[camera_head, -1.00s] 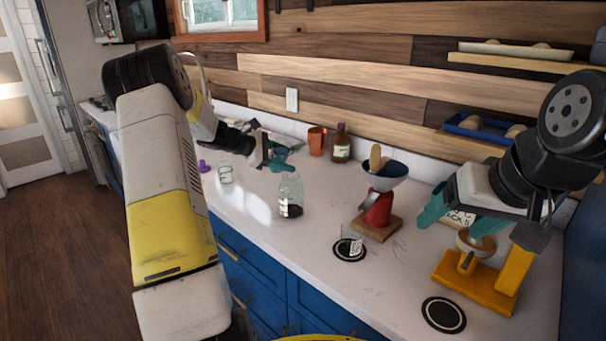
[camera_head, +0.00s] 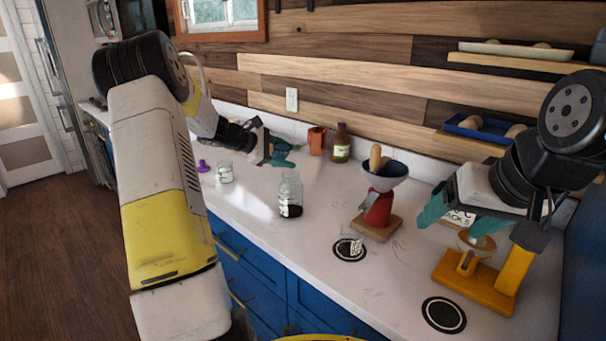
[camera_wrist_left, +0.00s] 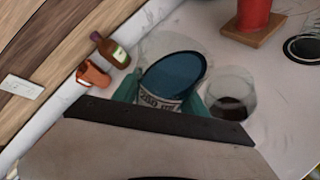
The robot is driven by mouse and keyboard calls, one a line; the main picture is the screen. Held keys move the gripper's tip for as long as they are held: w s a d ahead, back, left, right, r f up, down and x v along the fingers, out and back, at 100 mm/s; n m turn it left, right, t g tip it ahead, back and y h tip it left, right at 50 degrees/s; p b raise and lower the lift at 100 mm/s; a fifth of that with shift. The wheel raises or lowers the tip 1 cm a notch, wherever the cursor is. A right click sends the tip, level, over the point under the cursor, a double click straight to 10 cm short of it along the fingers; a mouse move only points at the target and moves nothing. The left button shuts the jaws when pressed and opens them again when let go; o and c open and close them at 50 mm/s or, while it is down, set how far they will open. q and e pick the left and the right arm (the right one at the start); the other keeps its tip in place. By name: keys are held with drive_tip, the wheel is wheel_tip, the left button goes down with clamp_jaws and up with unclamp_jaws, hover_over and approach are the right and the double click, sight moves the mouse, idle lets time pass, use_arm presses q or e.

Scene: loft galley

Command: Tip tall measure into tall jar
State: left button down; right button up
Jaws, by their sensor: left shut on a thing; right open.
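My left gripper (camera_head: 280,156) is at the back of the counter, beyond the tall jar. In the left wrist view its teal fingers (camera_wrist_left: 163,98) are shut on a vessel, apparently the tall measure (camera_wrist_left: 172,78), with a round blue face and a pale band of dark lettering. In the head view the held vessel is hard to make out. The tall jar (camera_head: 290,192) is clear glass, upright on the counter, with dark contents at its bottom. It shows in the wrist view (camera_wrist_left: 232,92), right of the held vessel. My right gripper (camera_head: 460,220) is open above the yellow stand.
A red grinder (camera_head: 378,207) with a dark funnel stands right of the jar. A copper cup (camera_head: 316,141) and brown bottle (camera_head: 341,145) stand behind. The yellow stand (camera_head: 475,283) holds a bowl.

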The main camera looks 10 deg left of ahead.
use_arm(q)
drive_tip(key=shift+r+m, duration=0.3)
drive_tip(key=shift+r, duration=0.05)
idle(0.3)
drive_tip(key=shift+w+a+f+m+t+y, duration=0.15)
drive_tip(key=shift+f+m+t+y, duration=0.5)
drive_tip(key=shift+f, duration=0.35)
idle(0.4)
drive_tip(key=shift+w+a+r+m+t, duration=0.1)
drive_tip(key=shift+r+m+t, duration=0.35)
drive_tip(key=shift+r, duration=0.1)
idle(0.8)
drive_tip(key=shift+f+m+t+y+p, duration=0.2)
drive_tip(key=shift+m+t+y+p, duration=0.2)
drive_tip(key=shift+m+p, duration=0.15)
idle(1.1)
drive_tip(key=shift+s+d+r+m+t+p, duration=0.15)
drive_tip(key=shift+r+m+t+p, duration=0.2)
drive_tip(key=shift+r+m+p, duration=0.1)
drive_tip(key=shift+s+d+r+m+t+p, duration=0.1)
drive_tip(key=shift+s+r+m+t+p, duration=0.05)
drive_tip(key=shift+r+m+t+p, duration=0.2)
idle(2.1)
